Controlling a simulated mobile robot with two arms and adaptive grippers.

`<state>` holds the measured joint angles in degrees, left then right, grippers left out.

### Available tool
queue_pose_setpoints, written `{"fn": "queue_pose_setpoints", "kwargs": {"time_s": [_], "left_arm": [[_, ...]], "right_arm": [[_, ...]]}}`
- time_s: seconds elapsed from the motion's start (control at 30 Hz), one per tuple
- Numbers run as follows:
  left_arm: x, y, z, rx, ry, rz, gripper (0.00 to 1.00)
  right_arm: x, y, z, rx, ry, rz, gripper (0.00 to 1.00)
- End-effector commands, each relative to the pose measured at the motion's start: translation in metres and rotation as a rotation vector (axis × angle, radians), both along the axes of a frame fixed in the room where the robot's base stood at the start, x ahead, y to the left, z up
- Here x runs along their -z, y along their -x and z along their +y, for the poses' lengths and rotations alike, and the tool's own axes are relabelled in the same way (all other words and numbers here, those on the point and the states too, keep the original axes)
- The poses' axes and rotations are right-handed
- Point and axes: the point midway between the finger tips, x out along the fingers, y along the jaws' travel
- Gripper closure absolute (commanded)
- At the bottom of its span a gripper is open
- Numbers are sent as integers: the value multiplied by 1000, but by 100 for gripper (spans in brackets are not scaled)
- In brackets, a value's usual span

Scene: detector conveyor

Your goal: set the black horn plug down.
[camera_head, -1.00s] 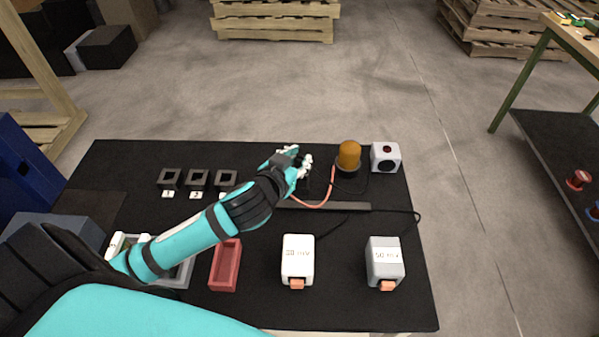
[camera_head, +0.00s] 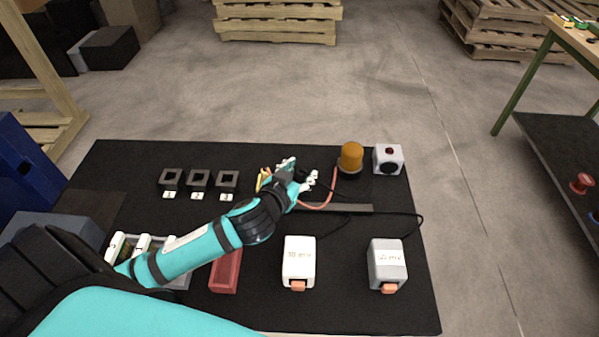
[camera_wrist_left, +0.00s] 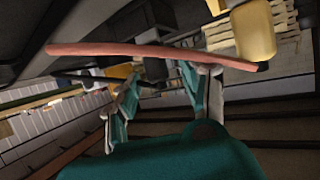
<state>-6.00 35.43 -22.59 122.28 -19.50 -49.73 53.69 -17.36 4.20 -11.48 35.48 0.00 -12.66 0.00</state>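My left gripper (camera_head: 301,177) is low over the black table mat, left of the orange beacon. In the left wrist view its two fingers (camera_wrist_left: 159,75) stand apart. A small black piece (camera_wrist_left: 155,69), possibly the horn plug, shows between the fingertips; I cannot tell whether they touch it. The horn is probably the white box with a dark round face (camera_head: 388,160) at the back right. A black cable lies near the gripper. My right gripper is not in view.
The orange beacon (camera_head: 350,158) has a red cable (camera_wrist_left: 150,53) that crosses close in the wrist view. Several numbered black sockets (camera_head: 199,179) stand at the left. A white box (camera_head: 298,262), a grey box (camera_head: 386,265) and a red tray (camera_head: 225,271) are in front.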

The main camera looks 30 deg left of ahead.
Motion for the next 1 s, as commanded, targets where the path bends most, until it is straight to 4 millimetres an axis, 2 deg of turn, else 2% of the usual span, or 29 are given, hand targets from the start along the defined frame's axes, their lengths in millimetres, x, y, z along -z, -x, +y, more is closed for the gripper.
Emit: {"fn": "queue_pose_setpoints", "kwargs": {"time_s": [0.27,0.47,0.7,0.83,1.0], "left_arm": [[-6,0,0,0,-1,-1,56],[-14,30,-2,1,2,2,56],[-34,79,-5,1,3,3,56],[-44,98,-6,-1,2,4,56],[-49,109,-6,-1,0,0,56]], "right_arm": [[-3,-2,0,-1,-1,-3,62],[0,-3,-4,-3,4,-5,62],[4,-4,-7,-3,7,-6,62],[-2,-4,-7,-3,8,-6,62],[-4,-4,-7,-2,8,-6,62]]}}
